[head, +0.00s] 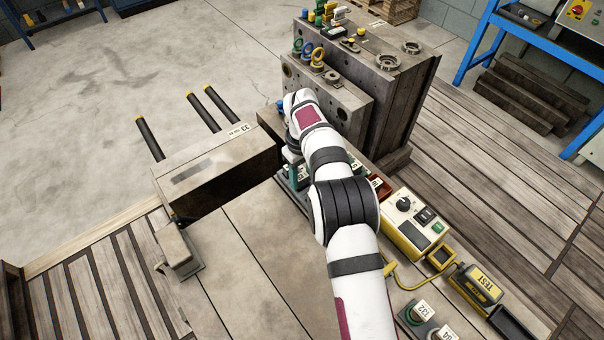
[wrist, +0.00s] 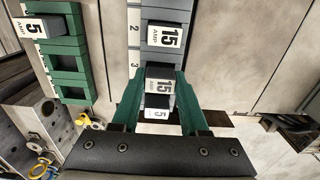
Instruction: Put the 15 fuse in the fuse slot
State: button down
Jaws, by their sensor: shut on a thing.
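In the wrist view my gripper (wrist: 157,74) has green fingers shut on a grey fuse (wrist: 158,86) labelled 15 AMP. The held fuse is over or at a grey numbered strip (wrist: 134,45), near its number 3; I cannot tell whether it is seated there or lifted. Another 15 AMP fuse (wrist: 164,36) sits in the strip by number 2. To the left is a green holder (wrist: 80,62) with a 5 AMP fuse (wrist: 36,27) at its upper end and empty slots (wrist: 68,64) below. In the head view my arm mostly hides the gripper and fuses.
In the head view a large steel mould block (head: 375,80) stands behind the arm, with rings and fittings on top. A long metal block (head: 220,170) lies left. A control box with a knob (head: 412,224) and a yellow TEST device (head: 480,284) are at right.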

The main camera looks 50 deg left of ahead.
jog(key=shift+f, duration=0.15)
jog(key=shift+f, duration=0.25)
dwell(0.4)
jog(key=shift+c, duration=1.7)
grip_release()
jog(key=shift+r, duration=3.8)
